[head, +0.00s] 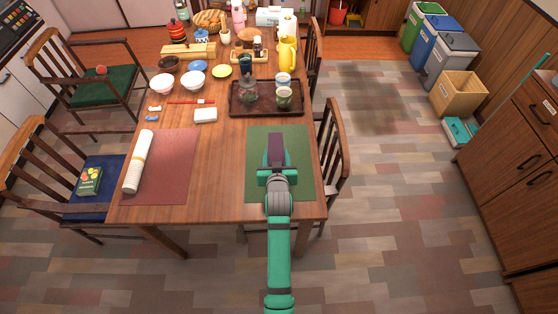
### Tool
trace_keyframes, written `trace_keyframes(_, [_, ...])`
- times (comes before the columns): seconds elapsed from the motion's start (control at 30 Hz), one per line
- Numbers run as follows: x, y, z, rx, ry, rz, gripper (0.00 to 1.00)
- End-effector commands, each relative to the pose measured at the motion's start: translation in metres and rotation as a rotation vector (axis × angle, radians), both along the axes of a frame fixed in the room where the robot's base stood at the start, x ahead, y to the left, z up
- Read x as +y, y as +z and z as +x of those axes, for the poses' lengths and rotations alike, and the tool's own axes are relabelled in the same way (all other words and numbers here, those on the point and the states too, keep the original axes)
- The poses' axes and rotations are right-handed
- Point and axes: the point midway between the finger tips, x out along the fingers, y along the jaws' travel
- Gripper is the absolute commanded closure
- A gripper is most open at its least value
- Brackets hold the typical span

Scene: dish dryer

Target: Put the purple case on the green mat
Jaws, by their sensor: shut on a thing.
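The green mat (257,144) lies flat on the near right part of the wooden table. The purple case (276,147) is dark and narrow and shows just beyond my gripper, over the middle of the mat. My gripper (276,166) is green and dark grey, reaches in from the near edge of the table, and is shut on the case. The near end of the case is hidden by my gripper. I cannot tell whether the case touches the mat or is held a little above it.
A dark tray (236,109) with cups and a teapot stands just beyond the mat. A red mat (176,180) with a cream roll (138,162) lies to the left. A white box (205,115) and bowls stand farther back. Chairs flank the table.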

Motion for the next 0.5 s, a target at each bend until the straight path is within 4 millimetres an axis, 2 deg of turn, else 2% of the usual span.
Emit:
trace_keyframes(0.27, [-0.011, -0.014, 0.008, -0.001, -0.002, 0.001, 0.76])
trace_keyframes(0.5, [-0.011, -0.044, 0.008, 0.000, 0.000, 0.000, 0.76])
